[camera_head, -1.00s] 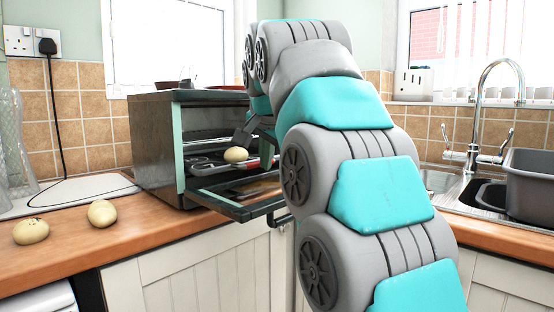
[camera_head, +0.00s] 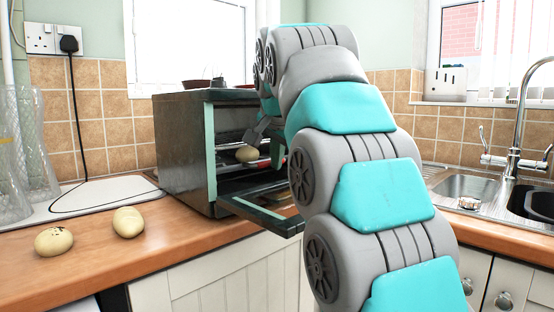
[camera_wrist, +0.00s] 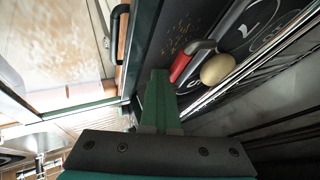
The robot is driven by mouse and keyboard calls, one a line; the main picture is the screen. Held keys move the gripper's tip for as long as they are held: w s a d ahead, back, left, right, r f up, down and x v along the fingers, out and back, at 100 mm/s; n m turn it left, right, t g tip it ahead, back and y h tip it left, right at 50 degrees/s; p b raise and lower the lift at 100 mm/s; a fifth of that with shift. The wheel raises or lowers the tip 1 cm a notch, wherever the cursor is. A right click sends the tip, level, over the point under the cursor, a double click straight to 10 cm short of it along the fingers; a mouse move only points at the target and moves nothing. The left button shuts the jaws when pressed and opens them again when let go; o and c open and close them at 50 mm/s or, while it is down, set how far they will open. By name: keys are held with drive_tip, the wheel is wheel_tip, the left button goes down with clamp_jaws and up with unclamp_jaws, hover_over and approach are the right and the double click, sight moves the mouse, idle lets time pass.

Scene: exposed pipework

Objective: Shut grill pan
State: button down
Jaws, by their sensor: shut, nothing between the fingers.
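The grill pan (camera_head: 229,166) is inside the small oven (camera_head: 182,150), behind its lowered door (camera_head: 262,205). A pale round item (camera_head: 247,155) rests on the pan. In the wrist view, the dark pan (camera_wrist: 268,38) has a grey and red handle (camera_wrist: 184,64) beside the round item (camera_wrist: 217,68). My gripper (camera_wrist: 157,88) is shut and empty, its green fingers close to the handle's red end; I cannot tell whether they touch. In the head view my gripper is at the oven opening, mostly hidden by my arm.
Two pale round items (camera_head: 54,241) (camera_head: 128,222) lie on the wooden counter (camera_head: 110,258) left of the oven. Glass vases (camera_head: 32,150) stand at the far left. The sink and tap (camera_head: 515,150) are on the right. The lowered door juts past the counter's front edge.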

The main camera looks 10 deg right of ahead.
drive_tip(key=shift+w+a+r, duration=0.15)
